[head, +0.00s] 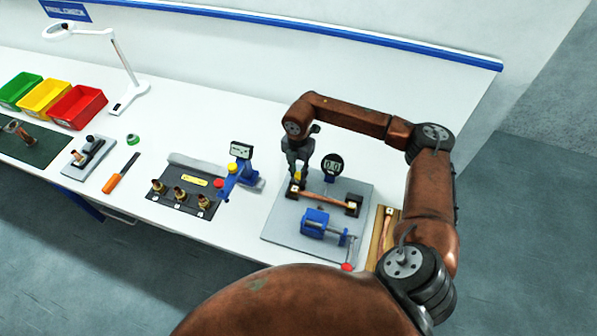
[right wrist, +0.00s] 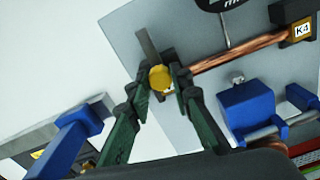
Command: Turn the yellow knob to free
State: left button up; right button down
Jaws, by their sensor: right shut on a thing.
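The yellow knob (head: 298,176) sits at the left end of a copper bar on a grey plate (head: 283,232). It also shows in the right wrist view (right wrist: 160,78), between the two dark fingers. My right gripper (head: 298,180) reaches down over it from above and is shut on it. In the right wrist view my right gripper (right wrist: 162,82) has one finger on each side of the knob. The fingers and the knob's small size hide which setting it points to. My left gripper is not in view.

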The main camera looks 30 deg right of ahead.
aim_at(298, 174)
jog(key=shift+w, duration=0.1)
jog(key=c, duration=1.7)
grip_release()
jog(key=shift+c, duration=0.2)
notch_tip(298, 174, up, 12)
